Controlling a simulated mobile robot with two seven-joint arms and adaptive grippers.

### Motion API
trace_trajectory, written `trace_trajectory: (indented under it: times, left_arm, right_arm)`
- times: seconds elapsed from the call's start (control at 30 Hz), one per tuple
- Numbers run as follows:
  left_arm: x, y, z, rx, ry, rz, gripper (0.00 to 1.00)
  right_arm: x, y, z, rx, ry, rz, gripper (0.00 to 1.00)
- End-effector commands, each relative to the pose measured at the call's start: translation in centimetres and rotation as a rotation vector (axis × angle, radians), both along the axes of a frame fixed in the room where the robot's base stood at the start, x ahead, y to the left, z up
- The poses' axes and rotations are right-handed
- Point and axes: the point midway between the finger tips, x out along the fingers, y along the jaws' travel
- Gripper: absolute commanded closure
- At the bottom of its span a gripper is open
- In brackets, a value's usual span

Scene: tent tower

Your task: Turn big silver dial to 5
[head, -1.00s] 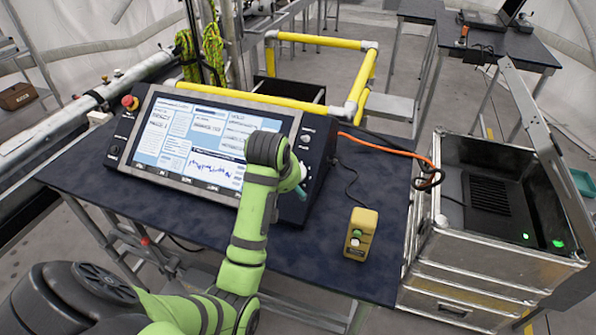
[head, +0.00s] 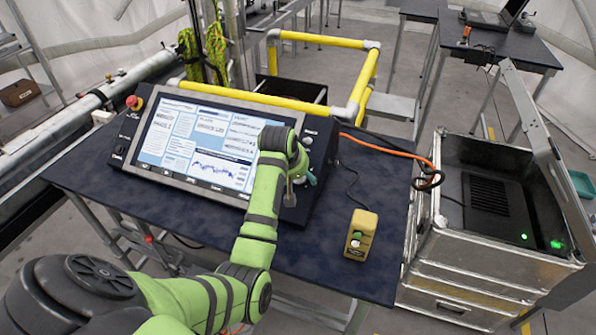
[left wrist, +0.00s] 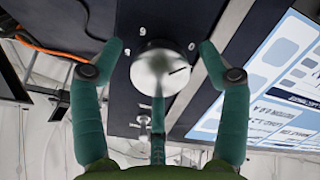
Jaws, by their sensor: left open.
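The big silver dial (left wrist: 160,68) shows in the left wrist view as a round brushed knob with a short dark line near its right side. Several pale number marks stand on the dark panel around it. My left gripper (left wrist: 158,62) is open, with one green finger on each side of the dial; I cannot tell whether they touch it. In the head view my left gripper (head: 300,178) is at the right end of the console (head: 318,160), and the arm hides most of the dial area. My right gripper is not in view.
The console's screen (head: 190,138) is left of my arm. A yellow box with buttons (head: 360,235) stands on the dark table (head: 325,262). An open metal case (head: 480,275) is at the right. Yellow rails (head: 320,38) stand behind the console.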

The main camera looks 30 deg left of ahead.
Motion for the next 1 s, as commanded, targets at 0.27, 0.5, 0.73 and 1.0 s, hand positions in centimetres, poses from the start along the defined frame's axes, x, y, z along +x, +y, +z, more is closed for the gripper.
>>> trace_trajectory:
  times: [0.27,0.5,0.73,1.0]
  left_arm:
    - [-0.03,0.02,0.0,0.002,0.0,0.0,0.76]
    - [-0.05,0.0,-0.04,0.002,0.002,-0.002,0.81]
    - [-0.07,-0.02,-0.06,0.031,0.01,-0.047,0.81]
    - [-0.11,0.04,-0.1,0.134,0.035,-0.194,0.81]
  right_arm:
    - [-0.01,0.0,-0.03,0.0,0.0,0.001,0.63]
    - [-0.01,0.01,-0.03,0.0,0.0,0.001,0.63]
    - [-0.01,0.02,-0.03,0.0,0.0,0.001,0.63]
    - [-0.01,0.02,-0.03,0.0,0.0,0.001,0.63]
